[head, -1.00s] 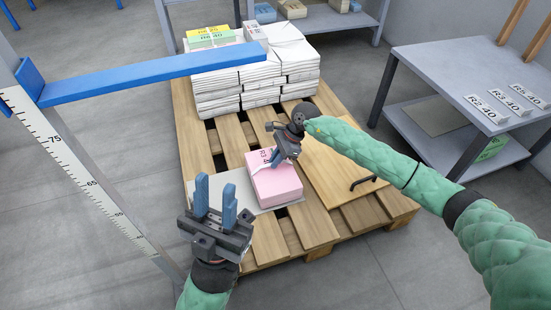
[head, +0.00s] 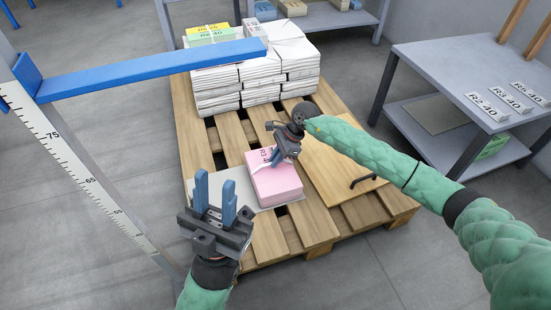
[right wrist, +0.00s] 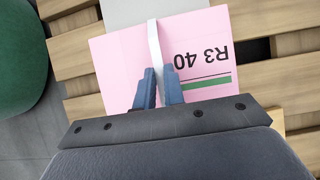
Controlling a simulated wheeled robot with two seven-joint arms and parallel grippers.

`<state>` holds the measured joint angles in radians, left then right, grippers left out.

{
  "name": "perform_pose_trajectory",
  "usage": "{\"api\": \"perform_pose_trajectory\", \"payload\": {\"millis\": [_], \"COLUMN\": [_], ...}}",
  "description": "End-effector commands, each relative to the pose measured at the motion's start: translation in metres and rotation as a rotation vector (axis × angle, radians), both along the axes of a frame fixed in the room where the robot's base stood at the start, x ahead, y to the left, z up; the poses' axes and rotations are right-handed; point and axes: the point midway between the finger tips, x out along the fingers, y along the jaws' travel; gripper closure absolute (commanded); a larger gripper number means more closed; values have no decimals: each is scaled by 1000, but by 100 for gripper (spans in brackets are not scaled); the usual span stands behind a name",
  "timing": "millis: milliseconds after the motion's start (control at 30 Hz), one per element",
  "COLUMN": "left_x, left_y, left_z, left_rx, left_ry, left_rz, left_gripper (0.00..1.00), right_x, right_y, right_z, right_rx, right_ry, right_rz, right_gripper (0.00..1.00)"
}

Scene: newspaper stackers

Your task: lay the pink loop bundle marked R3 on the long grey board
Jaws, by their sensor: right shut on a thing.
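The pink bundle (head: 277,187) marked R3 40 sits over the right part of the long grey board (head: 232,181) on the pallet. It looks level and low, but contact with the board cannot be made out. My right gripper (head: 277,160) is above the bundle. In the right wrist view, its blue fingers (right wrist: 159,86) are shut on the white loop strap (right wrist: 154,45) of the pink bundle (right wrist: 207,50). The grey board (right wrist: 165,10) shows beyond the bundle there. My left gripper (head: 215,189) is open and empty, near the board's left end.
White newspaper stacks (head: 260,75) fill the back of the wooden pallet (head: 230,138), with yellow and green bundles on top. A wooden panel (head: 335,170) with a black handle lies right of the bundle. A blue arm (head: 150,70) juts across at left. A grey table (head: 470,70) stands right.

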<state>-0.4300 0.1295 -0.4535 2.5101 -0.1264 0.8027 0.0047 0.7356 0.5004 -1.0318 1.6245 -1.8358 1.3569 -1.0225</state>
Motion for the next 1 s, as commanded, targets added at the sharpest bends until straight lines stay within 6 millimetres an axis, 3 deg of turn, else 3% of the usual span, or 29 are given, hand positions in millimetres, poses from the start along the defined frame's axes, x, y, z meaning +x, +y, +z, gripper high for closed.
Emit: {"api": "perform_pose_trajectory", "payload": {"millis": [500, 533, 633, 1000], "left_x": [-2, -2, -2, -1], "left_y": [0, 0, 0, 0], "left_z": [-9, -9, -8, -7], "left_rx": [0, 0, 0, 1], "left_ry": [21, 21, 18, 9], "left_rz": [1, 1, 1, 1], "left_gripper": [71, 71, 71, 71], "right_x": [1, 1, 1, 0], "right_y": [1, 1, 1, 0], "right_z": [-4, -3, -4, -8], "right_rx": [3, 3, 2, -1], "right_ry": [-3, -3, -2, 1], "right_rz": [0, 0, 0, 0], "right_gripper": [100, 83, 64, 64]}}
